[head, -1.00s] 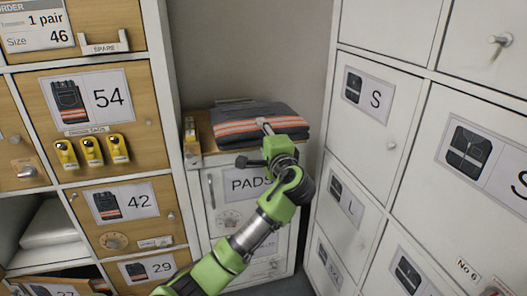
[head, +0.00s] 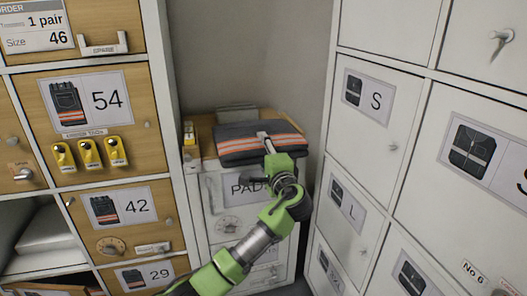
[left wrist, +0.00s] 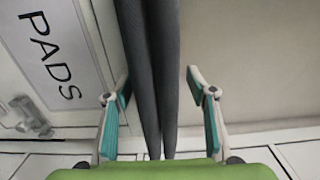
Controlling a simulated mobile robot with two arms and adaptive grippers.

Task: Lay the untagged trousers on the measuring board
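The folded dark grey trousers (head: 235,141), with orange and pale stripes, are at the top of the PADS cabinet, with their front edge out over its front. No tag shows on the visible side. My left gripper (head: 265,142) is at their front edge, one finger over the top. I cannot make out a measuring board. My right gripper is not in view.
The PADS cabinet (head: 208,208) stands in a corner. A grey item (head: 237,114) lies behind the trousers, and a small yellow item (head: 189,131) is at the left. Wooden lockers (head: 140,175) with yellow tags (head: 90,153) rise on the left, white lockers (head: 375,115) on the right.

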